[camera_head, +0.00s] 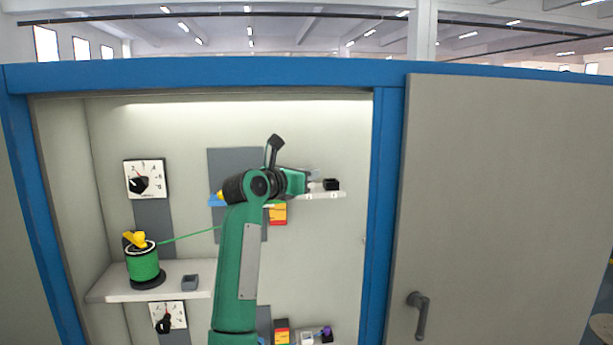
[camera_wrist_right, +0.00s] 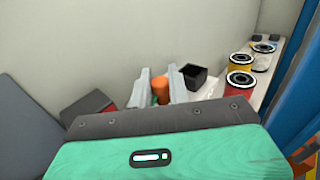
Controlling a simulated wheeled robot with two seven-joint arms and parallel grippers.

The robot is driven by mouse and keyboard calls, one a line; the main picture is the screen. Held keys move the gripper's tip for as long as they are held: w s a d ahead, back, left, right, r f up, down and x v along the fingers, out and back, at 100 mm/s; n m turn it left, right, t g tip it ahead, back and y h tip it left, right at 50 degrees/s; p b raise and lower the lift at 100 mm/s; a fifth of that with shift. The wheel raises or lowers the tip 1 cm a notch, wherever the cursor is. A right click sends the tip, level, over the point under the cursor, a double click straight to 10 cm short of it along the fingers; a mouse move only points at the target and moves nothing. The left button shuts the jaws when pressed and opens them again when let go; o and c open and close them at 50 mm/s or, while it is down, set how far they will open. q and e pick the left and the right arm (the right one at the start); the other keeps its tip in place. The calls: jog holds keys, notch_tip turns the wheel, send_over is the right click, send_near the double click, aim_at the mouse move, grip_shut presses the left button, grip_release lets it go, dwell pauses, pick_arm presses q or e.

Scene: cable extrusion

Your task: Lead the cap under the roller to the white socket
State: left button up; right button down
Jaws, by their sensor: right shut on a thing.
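My right gripper (camera_head: 314,182) is inside the cabinet over the white upper shelf (camera_head: 330,195). In the wrist view its two pale fingers (camera_wrist_right: 159,76) are closed on an orange cylinder, seemingly the cap (camera_wrist_right: 161,90). A black open-topped box (camera_head: 331,184) is just right of the gripper; it also shows in the wrist view (camera_wrist_right: 194,76). A green cable (camera_head: 190,235) runs from the green spool (camera_head: 143,266) rightward until my arm hides it. A small white open box (camera_head: 307,338), possibly the white socket, is on the lower shelf. I cannot make out the roller. My left gripper is not in view.
The blue cabinet frame (camera_head: 387,210) and grey door (camera_head: 500,190) bound the right side. A grey box (camera_head: 190,282) stands right of the spool. Red and yellow ringed cylinders (camera_wrist_right: 240,84) show in the wrist view.

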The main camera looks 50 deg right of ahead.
jog(key=c, duration=1.2)
grip_release()
jog(key=shift+c, duration=0.2)
jog(key=shift+a, duration=0.2)
jog(key=a+b, duration=0.6)
jog(key=a, duration=0.7)
jog(key=shift+s+a+r, duration=0.2)
jog(key=shift+s+r, duration=0.15)
jog(key=shift+s, duration=0.05)
